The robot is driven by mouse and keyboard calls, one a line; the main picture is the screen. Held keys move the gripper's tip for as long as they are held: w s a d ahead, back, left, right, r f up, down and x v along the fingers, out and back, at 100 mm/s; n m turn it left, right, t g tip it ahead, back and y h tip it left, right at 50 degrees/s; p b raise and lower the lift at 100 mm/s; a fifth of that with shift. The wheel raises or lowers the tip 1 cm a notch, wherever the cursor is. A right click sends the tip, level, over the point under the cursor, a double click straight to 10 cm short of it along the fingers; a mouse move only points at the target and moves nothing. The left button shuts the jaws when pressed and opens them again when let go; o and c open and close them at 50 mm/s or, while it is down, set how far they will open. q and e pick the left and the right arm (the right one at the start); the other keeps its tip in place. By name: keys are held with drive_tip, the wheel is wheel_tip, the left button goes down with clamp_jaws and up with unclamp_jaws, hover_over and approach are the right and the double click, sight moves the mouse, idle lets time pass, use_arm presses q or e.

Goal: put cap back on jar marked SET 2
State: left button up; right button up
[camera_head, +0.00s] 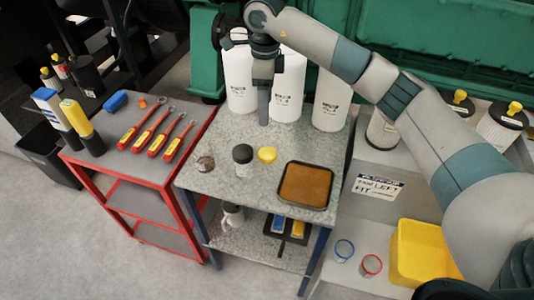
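A small jar with a dark top (243,155) stands on the grey speckled table (225,185). A yellow cap-like piece (267,154) sits just right of it. A small clear jar with reddish-brown contents (205,162) stands to the left, and its top appears open. No SET 2 marking is readable on any of these. My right gripper (264,118) points down behind the dark-topped jar, in front of the tall white containers. Its fingers show side-on as one grey slab, so their opening is hidden. My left gripper is out of view.
Tall white labelled containers (287,88) line the table's back. A black-rimmed tray with a brown surface (305,186) fills the front right. A yellow bin (418,255) is low at right. The table's front middle is clear.

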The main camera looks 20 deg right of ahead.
drive_tip(key=p, duration=0.5)
hover_over(266, 152)
wheel_tip(266, 152, down, 11)
drive_tip(key=shift+s+a+f, duration=0.1)
drive_tip(key=shift+f, duration=0.5)
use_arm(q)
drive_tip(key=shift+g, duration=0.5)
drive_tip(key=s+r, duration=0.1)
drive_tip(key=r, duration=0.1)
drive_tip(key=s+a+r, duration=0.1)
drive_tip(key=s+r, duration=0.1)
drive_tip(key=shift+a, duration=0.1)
